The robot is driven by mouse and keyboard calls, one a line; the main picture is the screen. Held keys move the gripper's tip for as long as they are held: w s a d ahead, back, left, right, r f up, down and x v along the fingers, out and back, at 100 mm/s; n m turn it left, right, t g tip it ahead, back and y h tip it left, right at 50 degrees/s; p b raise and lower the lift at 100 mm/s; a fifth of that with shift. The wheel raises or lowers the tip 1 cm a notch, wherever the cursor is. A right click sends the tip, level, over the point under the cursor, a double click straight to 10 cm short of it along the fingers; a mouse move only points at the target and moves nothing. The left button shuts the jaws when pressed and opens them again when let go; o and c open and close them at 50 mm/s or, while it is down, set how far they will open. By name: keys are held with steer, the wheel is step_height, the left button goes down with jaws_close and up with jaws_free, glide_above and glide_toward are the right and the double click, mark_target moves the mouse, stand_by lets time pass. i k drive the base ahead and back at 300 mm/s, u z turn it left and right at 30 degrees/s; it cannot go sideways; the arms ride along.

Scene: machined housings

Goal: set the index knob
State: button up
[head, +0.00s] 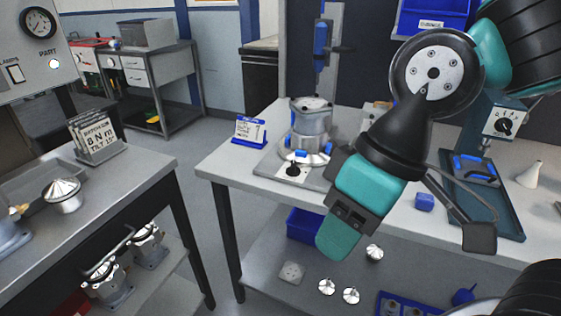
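A small black knob (293,169) sits on a pale plate at the front of a grey fixture base on the bench. A second black knob (504,124), on a marked dial, is on the face of a grey box at the right. I cannot tell for sure which is the index knob, and neither setting is readable. My gripper (346,222) hangs at the end of my teal and black arm, in front of the bench edge, to the lower right of the first knob and apart from it. Its finger opening is not clear, and I see nothing held.
A metal housing (311,118) stands clamped on the fixture behind the first knob. A blue card stand (250,131) is to its left. A blue block (424,202) and a white cone (530,174) are on the bench. A side bench (140,165) stands left, across a floor gap.

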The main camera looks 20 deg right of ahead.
mark_target(292, 171)
steer(key=u, duration=0.9)
steer(key=i, duration=0.3)
steer(key=u, duration=0.9)
steer(key=k, duration=0.9)
steer(key=z, duration=1.65)
steer(key=i, duration=0.5)
